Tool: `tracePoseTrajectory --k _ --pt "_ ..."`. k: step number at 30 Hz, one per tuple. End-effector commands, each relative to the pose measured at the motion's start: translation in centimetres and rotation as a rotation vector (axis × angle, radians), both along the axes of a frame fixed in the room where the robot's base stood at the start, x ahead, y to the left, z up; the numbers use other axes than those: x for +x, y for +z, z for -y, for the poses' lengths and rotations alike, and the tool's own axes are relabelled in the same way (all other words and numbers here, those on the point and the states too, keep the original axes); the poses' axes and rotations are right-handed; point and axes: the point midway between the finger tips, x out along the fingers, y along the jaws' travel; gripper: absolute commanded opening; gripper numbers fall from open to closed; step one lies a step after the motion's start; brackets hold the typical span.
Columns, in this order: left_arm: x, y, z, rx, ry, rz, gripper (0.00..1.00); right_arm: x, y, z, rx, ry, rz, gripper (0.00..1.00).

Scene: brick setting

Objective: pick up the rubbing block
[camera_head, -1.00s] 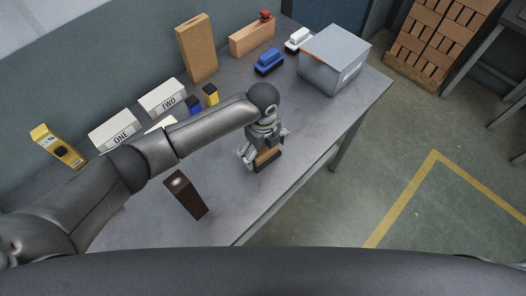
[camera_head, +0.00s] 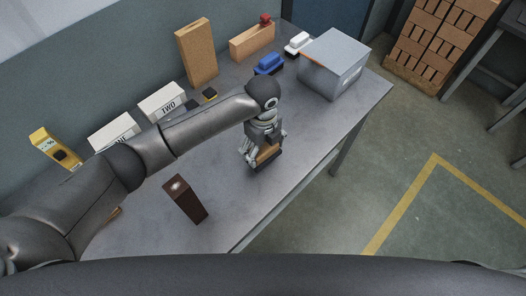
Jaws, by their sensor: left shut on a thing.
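The rubbing block (camera_head: 267,157), tan wood with a dark underside, is near the front edge of the grey table. My left gripper (camera_head: 262,151) is shut on the rubbing block from above. The fingers hide part of the block. I cannot tell whether its underside touches the table. My right gripper is not in view.
Behind are white boxes (camera_head: 162,101), a blue brush-like object (camera_head: 269,64), a white one (camera_head: 298,42) and a grey box (camera_head: 336,64). My arm crosses the table's left part.

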Motion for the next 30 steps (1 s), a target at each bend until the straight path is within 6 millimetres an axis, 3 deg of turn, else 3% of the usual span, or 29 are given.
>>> tracePoseTrajectory --k 11,21,30 --pt "-4.4 5.9 -3.2 0.0 -0.002 0.004 0.48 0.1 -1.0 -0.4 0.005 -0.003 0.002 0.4" --pt "-9.4 8.4 -6.5 0.0 -0.001 0.001 0.48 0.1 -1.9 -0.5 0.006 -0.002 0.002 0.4" --pt "-11.4 9.6 -7.7 0.0 0.0 -0.001 0.48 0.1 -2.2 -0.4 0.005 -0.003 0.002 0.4"
